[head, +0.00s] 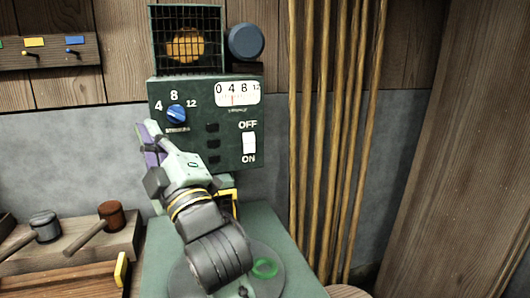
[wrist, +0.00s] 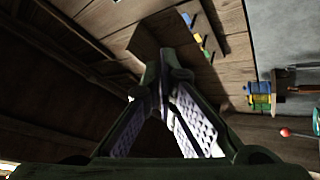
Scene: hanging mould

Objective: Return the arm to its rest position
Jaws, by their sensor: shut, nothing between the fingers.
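My arm reaches up from the bottom middle of the head view. My gripper (head: 149,130) is at the left edge of a dark green control box (head: 225,120), below and left of its blue knob (head: 176,114). I cannot tell whether it touches the box. In the wrist view my gripper (wrist: 163,75) is shut, its fingertips together and nothing between them.
The box has a gauge (head: 238,94) and a white OFF/ON switch (head: 250,143). Tall wooden poles (head: 325,130) stand to its right. Two mallets (head: 110,214) (head: 45,226) lie on a bench at left. A green ring (head: 265,268) lies on a round plate below.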

